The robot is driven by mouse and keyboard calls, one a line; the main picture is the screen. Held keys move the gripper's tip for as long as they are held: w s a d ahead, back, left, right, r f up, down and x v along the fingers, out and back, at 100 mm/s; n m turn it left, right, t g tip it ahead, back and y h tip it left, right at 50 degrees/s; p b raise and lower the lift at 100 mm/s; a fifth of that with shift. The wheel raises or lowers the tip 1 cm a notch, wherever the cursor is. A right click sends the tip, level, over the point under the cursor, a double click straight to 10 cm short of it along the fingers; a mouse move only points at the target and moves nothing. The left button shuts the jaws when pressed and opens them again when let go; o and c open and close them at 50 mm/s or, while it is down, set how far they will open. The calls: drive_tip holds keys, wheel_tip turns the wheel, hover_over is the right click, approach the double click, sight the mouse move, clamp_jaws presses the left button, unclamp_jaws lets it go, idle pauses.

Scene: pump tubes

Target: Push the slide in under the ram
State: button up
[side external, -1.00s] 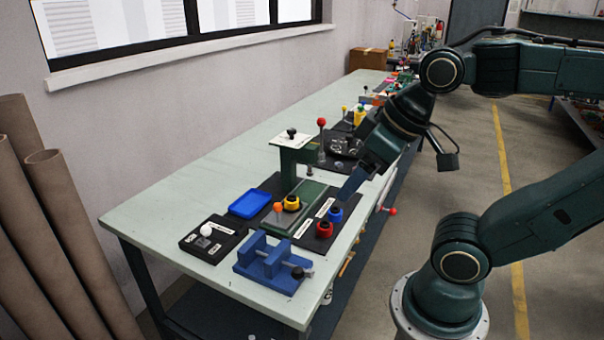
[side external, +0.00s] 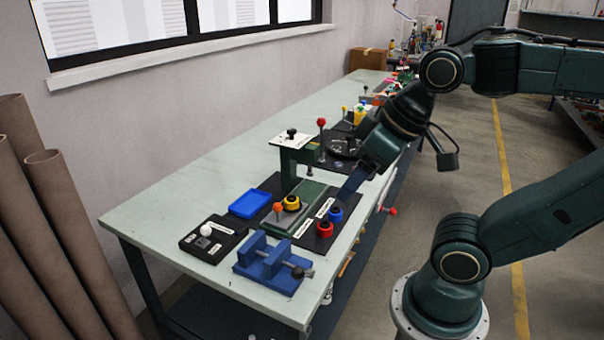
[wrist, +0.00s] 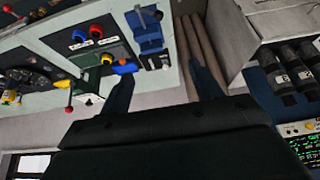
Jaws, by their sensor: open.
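The green press (side external: 292,165) stands on the bench with a white top plate, a red-balled lever and its ram over the rear end of a green track. The slide, carrying a yellow ring-shaped part (side external: 291,203), sits at the front of the track, apart from the ram. An orange knob (side external: 278,208) stands at its near end. The ring (wrist: 107,59) and orange knob (wrist: 122,61) also show in the wrist view. My gripper (side external: 349,190) is open and empty, in the air to the right of the track near the blue cup. Its spread fingers (wrist: 160,72) show in the wrist view.
A blue cup (side external: 335,214) and a red cup (side external: 323,229) stand right of the track. A blue tray (side external: 250,203) lies left, a black block with a white ball (side external: 207,229) lies front left, and a blue vise (side external: 268,264) stands in front. The bench's left side is clear.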

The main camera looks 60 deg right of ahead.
drive_tip(key=c, duration=0.3)
drive_tip(key=n+g, duration=0.6)
drive_tip(key=n, duration=0.5)
hover_over(278, 211)
drive_tip(key=d, duration=0.1)
wheel_tip(278, 211, down, 17)
drive_tip(key=shift+c, duration=0.2)
drive_tip(key=shift+w+d+f, duration=0.1)
drive_tip(key=shift+w+f, duration=0.1)
drive_tip(key=shift+w, duration=0.25)
drive_tip(key=shift+f, duration=0.15)
wheel_tip(278, 211, down, 14)
drive_tip(key=shift+r, duration=0.25)
